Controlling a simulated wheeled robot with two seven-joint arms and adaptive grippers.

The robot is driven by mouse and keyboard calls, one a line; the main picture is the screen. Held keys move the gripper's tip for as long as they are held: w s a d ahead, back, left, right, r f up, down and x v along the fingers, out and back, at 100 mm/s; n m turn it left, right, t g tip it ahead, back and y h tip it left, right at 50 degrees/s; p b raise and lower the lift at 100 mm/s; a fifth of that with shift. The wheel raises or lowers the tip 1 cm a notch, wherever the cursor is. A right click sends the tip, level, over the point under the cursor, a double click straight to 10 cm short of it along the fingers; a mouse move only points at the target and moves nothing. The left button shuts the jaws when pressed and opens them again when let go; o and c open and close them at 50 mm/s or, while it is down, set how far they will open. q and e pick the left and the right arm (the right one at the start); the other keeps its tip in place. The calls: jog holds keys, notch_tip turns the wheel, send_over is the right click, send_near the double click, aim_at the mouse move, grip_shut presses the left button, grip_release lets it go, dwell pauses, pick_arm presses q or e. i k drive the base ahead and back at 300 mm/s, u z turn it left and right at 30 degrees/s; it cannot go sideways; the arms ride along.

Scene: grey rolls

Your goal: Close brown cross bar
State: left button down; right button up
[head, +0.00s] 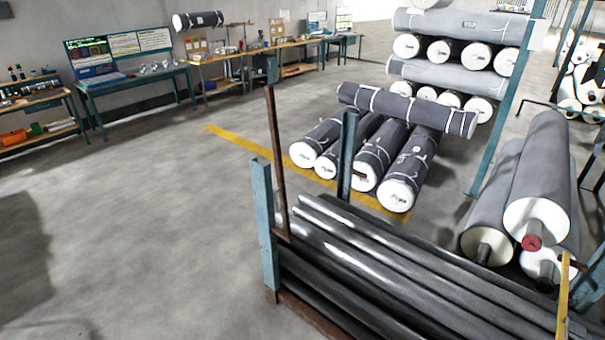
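A brown bar (277,160) stands nearly upright at the left end of a rack of dark rods, leaning slightly, with a teal piece (271,70) at its top. Its lower end is near the rods, just right of a teal post (264,215). Whether it is hinged there is too small to tell. A second teal post (348,155) rises farther right, apart from the bar. No bar is seen spanning the two posts. Neither of my grippers is in view.
Long dark rods (420,265) fill the rack at lower right. Workbenches (135,85) line the back wall. The floor (130,230) at left is clear.

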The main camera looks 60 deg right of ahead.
aim_at(268, 89)
jog(key=z, duration=1.9)
